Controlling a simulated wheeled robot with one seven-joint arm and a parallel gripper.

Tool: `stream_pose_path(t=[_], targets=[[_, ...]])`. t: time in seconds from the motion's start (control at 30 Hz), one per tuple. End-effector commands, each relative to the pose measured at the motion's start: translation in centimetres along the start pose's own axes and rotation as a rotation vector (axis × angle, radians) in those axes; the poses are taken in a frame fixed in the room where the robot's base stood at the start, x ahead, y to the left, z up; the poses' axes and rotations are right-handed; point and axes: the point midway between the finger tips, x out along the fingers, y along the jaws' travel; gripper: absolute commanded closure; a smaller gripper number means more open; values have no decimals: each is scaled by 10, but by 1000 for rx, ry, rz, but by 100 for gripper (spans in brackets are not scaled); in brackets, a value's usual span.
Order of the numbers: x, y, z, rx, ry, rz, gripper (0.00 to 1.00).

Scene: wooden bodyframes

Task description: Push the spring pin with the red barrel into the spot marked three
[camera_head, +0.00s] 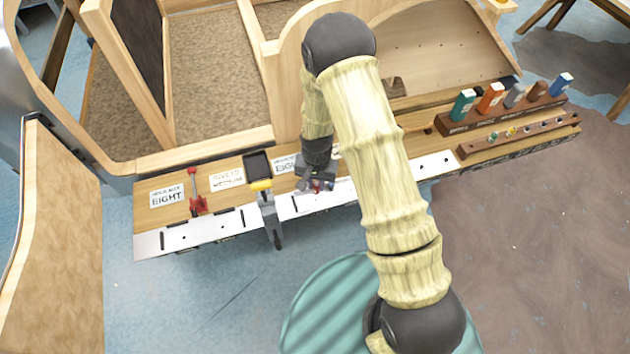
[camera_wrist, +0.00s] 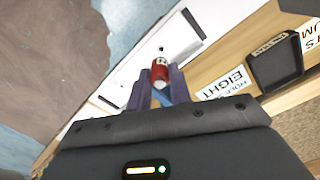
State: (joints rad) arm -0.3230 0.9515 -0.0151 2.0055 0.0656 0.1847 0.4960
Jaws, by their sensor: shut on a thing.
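The spring pin with the red barrel (camera_wrist: 160,72) is between the fingers of my gripper (camera_wrist: 158,82) in the wrist view. A blue part shows below the barrel. In the head view my gripper (camera_head: 316,184) is over the white metal strip (camera_head: 205,230) along the bench's front edge, with a small bit of red between its fingers. The strip also shows in the wrist view (camera_wrist: 128,76), with a small dark hole (camera_wrist: 161,48) just beyond the pin. I cannot tell whether pin and strip touch. I cannot read a mark three; my arm covers part of the strip.
A red clamp (camera_head: 195,192) and a yellow-handled clamp (camera_head: 264,195) stand left of my gripper. A dark tray (camera_head: 257,166) and a card reading eight (camera_head: 167,197) lie on the bench. At right are a rack of coloured blocks (camera_head: 455,128) and a wooden strip holding several pins (camera_head: 478,150).

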Motion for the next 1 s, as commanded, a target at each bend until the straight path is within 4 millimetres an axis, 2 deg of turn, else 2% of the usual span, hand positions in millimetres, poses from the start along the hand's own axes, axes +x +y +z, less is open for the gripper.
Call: stream_pose_path(t=[0.1,0.3,1.0], targets=[[13,-2,1,-3,0,0,100],[22,-2,1,-5,-1,0,100],[23,-2,1,-3,0,0,100]])
